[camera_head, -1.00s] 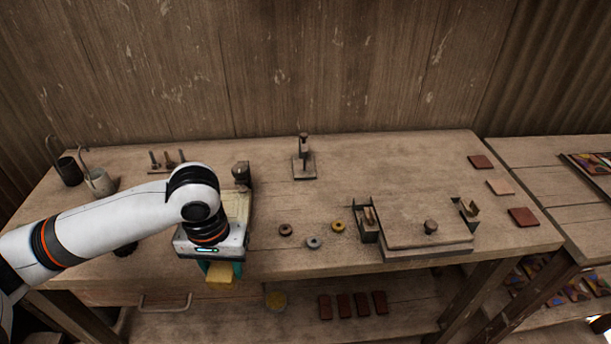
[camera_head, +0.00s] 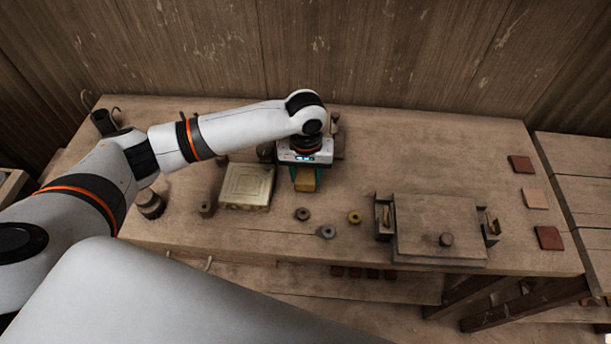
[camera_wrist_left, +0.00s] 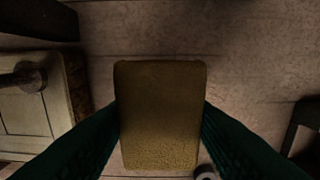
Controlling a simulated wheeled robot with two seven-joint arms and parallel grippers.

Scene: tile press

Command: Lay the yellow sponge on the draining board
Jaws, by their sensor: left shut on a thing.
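My left gripper (camera_head: 305,176) is shut on the yellow sponge (camera_head: 305,184), over the worktable right of a pale square board with raised lines (camera_head: 246,187). In the left wrist view the sponge (camera_wrist_left: 160,115) is a yellow-brown block between the two dark green fingers. The pale board shows at the left there (camera_wrist_left: 22,120). The sponge's height above the table is hard to tell. I cannot tell for sure whether the pale board is the draining board. My right gripper is not in view.
A press-like box with a knobbed lid (camera_head: 437,222) stands to the right. Small rings (camera_head: 328,231) lie in front of the gripper. Red and tan tiles (camera_head: 520,165) lie at the right end. A dark cup (camera_head: 104,122) stands at the far left. The table's middle back is bare.

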